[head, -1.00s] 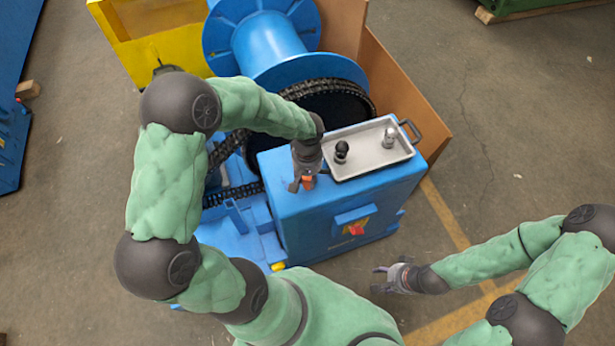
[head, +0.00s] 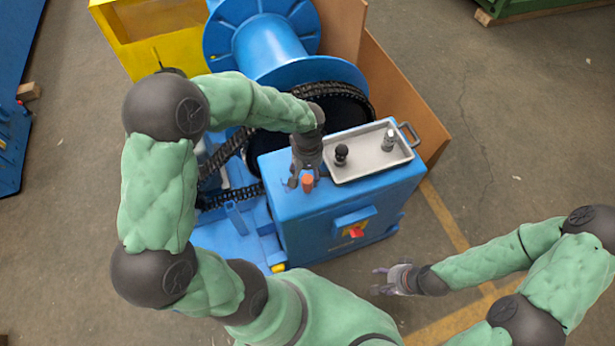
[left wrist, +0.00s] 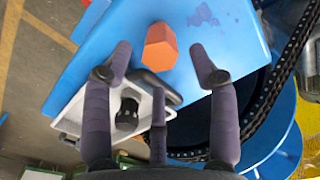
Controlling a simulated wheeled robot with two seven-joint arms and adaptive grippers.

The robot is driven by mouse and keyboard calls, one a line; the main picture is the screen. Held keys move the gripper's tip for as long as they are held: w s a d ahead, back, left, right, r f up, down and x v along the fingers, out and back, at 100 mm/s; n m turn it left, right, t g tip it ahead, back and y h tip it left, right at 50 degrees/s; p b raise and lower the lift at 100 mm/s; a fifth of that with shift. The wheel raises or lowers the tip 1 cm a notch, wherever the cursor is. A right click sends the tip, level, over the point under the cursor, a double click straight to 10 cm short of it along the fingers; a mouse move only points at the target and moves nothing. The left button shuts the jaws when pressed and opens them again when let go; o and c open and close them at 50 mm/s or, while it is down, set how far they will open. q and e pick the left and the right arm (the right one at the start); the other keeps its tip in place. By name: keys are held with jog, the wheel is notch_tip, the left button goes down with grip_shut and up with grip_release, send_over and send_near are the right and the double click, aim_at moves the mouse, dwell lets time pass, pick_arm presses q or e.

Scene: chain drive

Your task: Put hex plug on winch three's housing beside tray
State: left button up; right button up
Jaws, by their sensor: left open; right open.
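The orange hex plug (head: 308,184) stands on the flat top of the blue winch housing (head: 290,207), just left of the grey tray (head: 368,163). My left gripper (head: 302,176) is open, right over the plug. In the left wrist view the plug (left wrist: 160,47) shows its hexagonal face beyond and between the spread fingers (left wrist: 160,62), with visible gaps on both sides. Its underside is hidden, but it appears to rest on the housing (left wrist: 115,40). My right gripper (head: 392,280) is open and empty, low in front of the housing at the right.
The tray holds a black knobbed part (head: 341,153) and a silver part (head: 389,141). A black chain (head: 228,150) and a blue drum (head: 268,45) lie behind the housing. A brown panel (head: 405,95) stands behind the tray. The floor at right is open.

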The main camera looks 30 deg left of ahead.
pick_arm(q)
notch_tip(320, 180, up, 8)
jog(key=p, duration=0.1)
jog(key=shift+f, duration=0.25)
dwell(1.3)
